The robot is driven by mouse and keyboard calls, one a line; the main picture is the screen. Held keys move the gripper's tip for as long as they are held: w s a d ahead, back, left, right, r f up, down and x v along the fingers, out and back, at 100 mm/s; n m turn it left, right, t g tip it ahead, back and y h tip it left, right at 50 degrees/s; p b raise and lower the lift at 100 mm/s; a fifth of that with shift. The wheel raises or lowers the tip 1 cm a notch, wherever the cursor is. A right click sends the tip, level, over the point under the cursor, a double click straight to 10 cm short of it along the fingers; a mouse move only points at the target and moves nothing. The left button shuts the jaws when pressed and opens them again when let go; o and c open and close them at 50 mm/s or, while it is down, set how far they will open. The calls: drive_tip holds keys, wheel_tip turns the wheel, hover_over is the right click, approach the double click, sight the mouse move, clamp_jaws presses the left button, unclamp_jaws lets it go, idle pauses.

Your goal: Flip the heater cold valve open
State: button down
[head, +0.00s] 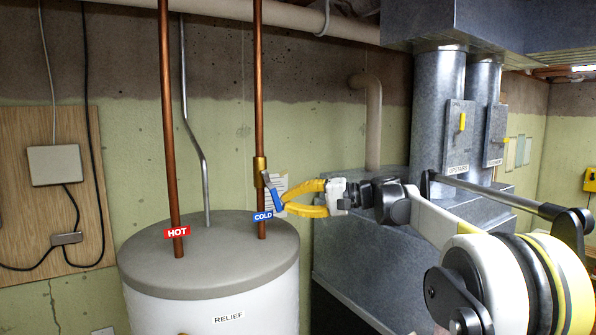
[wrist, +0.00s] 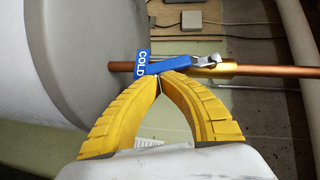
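The heater cold valve is a brass body (head: 260,165) on the right copper pipe above the tank; it also shows in the wrist view (wrist: 222,68). Its blue lever (head: 273,194) slants down and slightly right, close to the pipe. In the wrist view the lever (wrist: 172,65) lies at a small angle to the pipe. My yellow gripper (head: 284,203) is at the lever's lower end. In the wrist view its fingertips (wrist: 160,77) come together right at the lever's edge, with no lever visible between them; I cannot tell whether they touch it. The blue COLD tag (head: 263,217) is just below.
The grey-topped heater tank (head: 140,257) stands below, with a HOT pipe (head: 168,120) to the left and a thin grey pipe (head: 184,90) behind. Metal ductwork (head: 350,255) stands to the right. A wooden panel with a box (head: 55,165) is at far left.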

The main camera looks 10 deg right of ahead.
drive_tip(key=shift+s+a+f+m+y+b, duration=0.2)
drive_tip(key=shift+a+f+m+y+b, duration=0.1)
drive_tip(key=shift+a+b, duration=0.2)
drive_tip(key=shift+s+a+f+m+y+b, duration=0.15)
drive_tip(key=shift+a+f+m+y+b, duration=0.15)
drive_tip(key=shift+a, duration=0.25)
drive_tip(key=shift+r, duration=0.1)
